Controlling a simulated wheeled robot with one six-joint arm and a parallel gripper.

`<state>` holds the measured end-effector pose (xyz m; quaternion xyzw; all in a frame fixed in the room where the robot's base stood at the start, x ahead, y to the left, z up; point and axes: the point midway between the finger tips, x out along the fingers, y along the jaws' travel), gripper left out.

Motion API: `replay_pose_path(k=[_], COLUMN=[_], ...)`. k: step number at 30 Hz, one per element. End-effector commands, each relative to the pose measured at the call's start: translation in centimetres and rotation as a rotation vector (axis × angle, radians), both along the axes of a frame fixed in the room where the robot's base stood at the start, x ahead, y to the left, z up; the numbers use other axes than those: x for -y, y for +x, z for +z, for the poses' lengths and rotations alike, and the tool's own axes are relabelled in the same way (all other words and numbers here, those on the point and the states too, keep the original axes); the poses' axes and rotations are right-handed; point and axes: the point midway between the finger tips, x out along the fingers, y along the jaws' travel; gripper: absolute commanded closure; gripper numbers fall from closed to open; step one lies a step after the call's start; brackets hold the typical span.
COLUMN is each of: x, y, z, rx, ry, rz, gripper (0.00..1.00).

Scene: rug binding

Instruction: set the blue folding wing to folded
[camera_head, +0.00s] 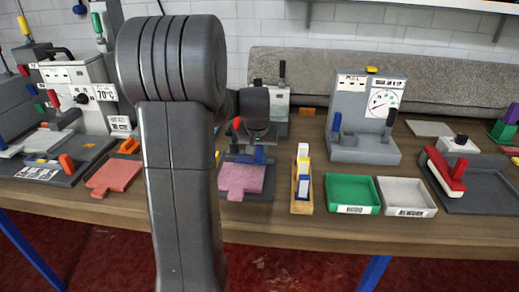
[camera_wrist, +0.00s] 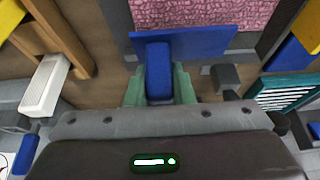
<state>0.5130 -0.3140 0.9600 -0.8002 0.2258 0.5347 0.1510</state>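The blue folding wing (camera_wrist: 203,45) shows in the wrist view as a wide blue strip beside the pink textured pad (camera_wrist: 222,14). A blue grip block (camera_wrist: 158,68) sticks out from it towards my gripper (camera_wrist: 159,92). The green fingers lie close on both sides of that block, with no visible gap, so my gripper looks shut on it. In the head view the wing (camera_head: 260,154) is a small blue piece behind the pinkish-purple pad (camera_head: 240,180). My fingertips are hard to make out there. I cannot tell the wing's exact angle.
A red-knobbed lever (camera_head: 237,125) stands just left of the wing. A wooden holder (camera_head: 302,190), a green tray (camera_head: 352,193) and a white tray (camera_head: 405,196) are to the right. A grey gauge station (camera_head: 365,140) stands behind them. My arm hides part of the bench.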

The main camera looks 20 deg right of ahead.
Motion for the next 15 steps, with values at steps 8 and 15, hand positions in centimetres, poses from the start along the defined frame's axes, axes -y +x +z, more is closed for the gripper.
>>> replay_pose_path(k=[8,15], x=[-0.01,-0.21], y=[-0.03,-0.35], z=[-0.1,-0.79], rx=[0.004,0.076], ry=[-0.003,-0.047], rz=[0.0,0.0], gripper=[1.0,1.0])
